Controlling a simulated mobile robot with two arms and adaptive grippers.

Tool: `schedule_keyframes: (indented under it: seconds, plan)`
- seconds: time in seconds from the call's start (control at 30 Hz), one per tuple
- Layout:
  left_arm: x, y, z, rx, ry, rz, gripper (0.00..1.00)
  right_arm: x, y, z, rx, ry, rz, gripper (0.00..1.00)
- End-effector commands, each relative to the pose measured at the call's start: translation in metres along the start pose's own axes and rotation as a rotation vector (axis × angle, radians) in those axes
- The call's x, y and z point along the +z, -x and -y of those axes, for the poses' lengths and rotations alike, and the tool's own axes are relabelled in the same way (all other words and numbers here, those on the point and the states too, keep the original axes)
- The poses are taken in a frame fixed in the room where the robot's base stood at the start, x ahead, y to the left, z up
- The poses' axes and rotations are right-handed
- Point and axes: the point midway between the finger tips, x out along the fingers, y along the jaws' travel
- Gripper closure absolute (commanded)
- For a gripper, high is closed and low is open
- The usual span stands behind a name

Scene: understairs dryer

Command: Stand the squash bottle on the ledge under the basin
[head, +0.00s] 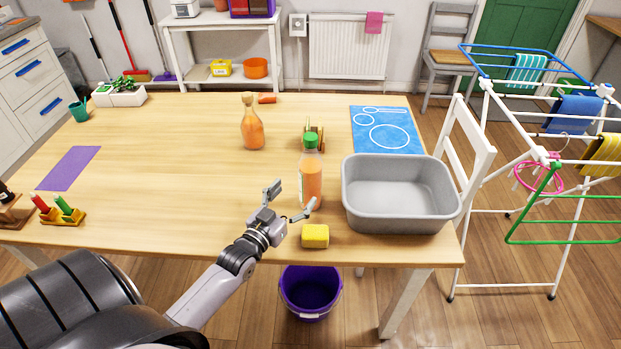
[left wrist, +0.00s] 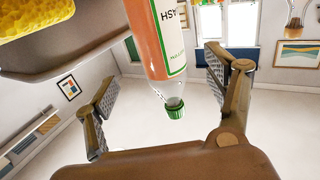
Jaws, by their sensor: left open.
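The squash bottle (head: 311,182), with orange contents and a green cap, stands upright on the wooden table, left of the grey basin (head: 400,218). In the left wrist view the squash bottle (left wrist: 160,42) appears upside down, with its label partly in sight. My left gripper (head: 290,202) is open and empty at the near left side of the bottle. In the left wrist view the bottle shows between the spread fingers (left wrist: 160,88); I cannot tell whether they touch it. No separate ledge under the basin can be made out. My right gripper is not in view.
A yellow sponge (head: 315,236) lies just in front of the bottle. Another orange bottle (head: 252,124) stands farther back left, and a small rack (head: 321,134) is behind the squash bottle. A blue mat (head: 410,140) lies behind the basin. The table's middle left is clear.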

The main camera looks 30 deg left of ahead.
Motion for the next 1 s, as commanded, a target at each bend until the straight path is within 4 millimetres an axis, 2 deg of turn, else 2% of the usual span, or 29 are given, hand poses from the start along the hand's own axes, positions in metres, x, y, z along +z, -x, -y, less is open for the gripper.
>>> schedule_keyframes:
  seconds: [0.1, 0.43, 0.7, 1.0]
  plan:
    - [-0.002, -0.022, 0.000, 0.001, -0.001, -0.001, 0.23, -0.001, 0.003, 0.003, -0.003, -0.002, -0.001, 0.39]
    - [0.000, -0.048, 0.000, 0.001, -0.001, 0.000, 0.23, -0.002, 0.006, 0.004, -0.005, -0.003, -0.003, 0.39]
    - [0.002, -0.084, 0.001, 0.001, -0.002, -0.001, 0.23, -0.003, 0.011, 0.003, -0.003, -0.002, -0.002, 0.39]
    - [0.003, -0.092, 0.001, 0.001, -0.002, 0.000, 0.23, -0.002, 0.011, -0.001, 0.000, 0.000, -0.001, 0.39]
